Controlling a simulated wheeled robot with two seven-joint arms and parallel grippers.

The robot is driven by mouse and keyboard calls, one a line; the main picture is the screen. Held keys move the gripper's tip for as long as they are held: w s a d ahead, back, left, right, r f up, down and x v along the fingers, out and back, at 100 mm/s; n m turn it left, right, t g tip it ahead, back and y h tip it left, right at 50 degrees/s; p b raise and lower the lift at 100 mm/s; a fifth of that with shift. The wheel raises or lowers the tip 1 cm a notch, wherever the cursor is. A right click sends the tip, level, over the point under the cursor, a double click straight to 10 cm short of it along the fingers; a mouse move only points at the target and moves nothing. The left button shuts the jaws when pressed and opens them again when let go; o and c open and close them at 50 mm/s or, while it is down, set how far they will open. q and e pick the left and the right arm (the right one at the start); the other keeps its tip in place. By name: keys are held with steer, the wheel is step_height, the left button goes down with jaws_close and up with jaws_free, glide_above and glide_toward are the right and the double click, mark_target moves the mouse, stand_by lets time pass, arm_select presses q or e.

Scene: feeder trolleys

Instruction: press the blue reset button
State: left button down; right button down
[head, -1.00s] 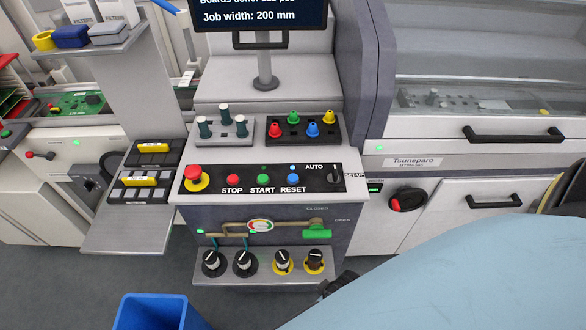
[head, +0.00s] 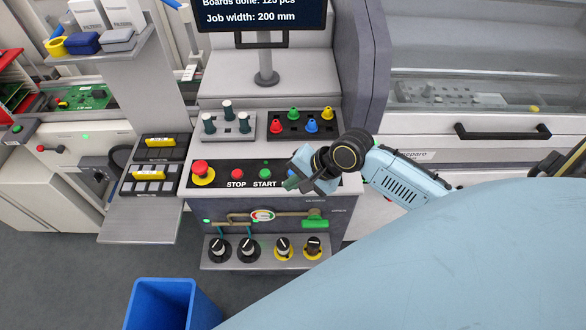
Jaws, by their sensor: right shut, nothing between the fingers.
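The control panel (head: 220,176) is a black strip on the grey console, with a red mushroom stop on a yellow ring, a red STOP button (head: 237,174) and a green START button (head: 265,174). The blue RESET button is hidden now behind my right gripper (head: 291,184). That gripper is shut and empty, over the right half of the panel, with its fingertips just right of the START label. I cannot tell whether it touches the button. My left gripper is not in view.
Behind the panel stand a grey block with dark pegs (head: 228,124) and a black tray with coloured nozzles (head: 303,126). Knobs (head: 284,247) and a green-handled valve (head: 315,223) are below. A blue bin (head: 172,305) stands on the floor at the front left.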

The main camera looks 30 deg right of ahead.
steer(key=w+d+r+m+t, duration=0.1)
steer(key=w+d+r+m, duration=0.2)
steer(key=w+d+m, duration=0.3)
steer(key=shift+w+d+r+m+t+y, duration=0.2)
steer(key=shift+w+r+m+t+y, duration=0.15)
steer(key=shift+w+m, duration=0.4)
step_height(320, 180, down, 7)
steer(key=b, duration=0.9)
steer(key=shift+f+b, duration=0.1)
steer(key=shift+b, duration=0.2)
steer(key=shift+f, duration=0.75)
steer(key=shift+f, duration=0.2)
steer(key=shift+f, duration=0.25)
